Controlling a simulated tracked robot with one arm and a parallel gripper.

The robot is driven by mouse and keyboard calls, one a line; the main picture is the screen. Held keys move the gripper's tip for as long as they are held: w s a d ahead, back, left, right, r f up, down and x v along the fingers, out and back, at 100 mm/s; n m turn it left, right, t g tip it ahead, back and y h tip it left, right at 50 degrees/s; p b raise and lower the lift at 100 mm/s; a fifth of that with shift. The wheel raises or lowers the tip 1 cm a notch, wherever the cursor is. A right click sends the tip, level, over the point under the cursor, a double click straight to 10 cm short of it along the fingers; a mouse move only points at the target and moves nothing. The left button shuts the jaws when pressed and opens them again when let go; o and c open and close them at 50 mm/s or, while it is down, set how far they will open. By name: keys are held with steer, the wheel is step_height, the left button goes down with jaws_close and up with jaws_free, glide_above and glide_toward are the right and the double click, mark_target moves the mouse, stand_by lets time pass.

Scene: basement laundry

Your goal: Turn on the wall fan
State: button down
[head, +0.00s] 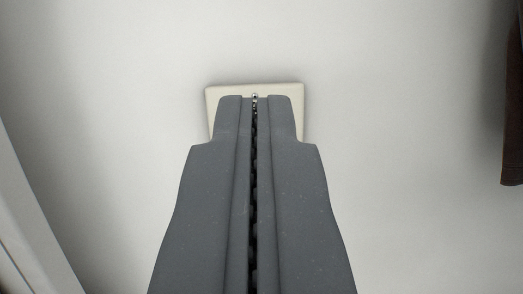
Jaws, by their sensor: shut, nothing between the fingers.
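A cream wall plate (255,89) is on the pale wall, in the upper middle of the head view. Its top edge and upper corners show around my gripper. My gripper (255,100) is shut and empty, with its fingertips in front of the plate. It hides most of the plate's middle and lower part. A small shiny bit shows at the tips, on the plate. I cannot tell whether the fingertips touch the plate. No fan is in view.
The wall (400,130) around the plate is bare. A dark brown hanging thing (513,120) shows at the right edge. A pale frame or trim (30,215) slants along the left edge.

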step_height(320, 180, down, 14)
steer(key=t+p, duration=0.3)
steer(key=t, duration=0.1)
steer(key=shift+w+n+y, duration=0.2)
steer(key=shift+n+y, duration=0.2)
steer(key=w+f+x, duration=0.1)
steer(key=f+x, duration=0.1)
steer(key=x, duration=1.1)
steer(key=shift+w, duration=0.2)
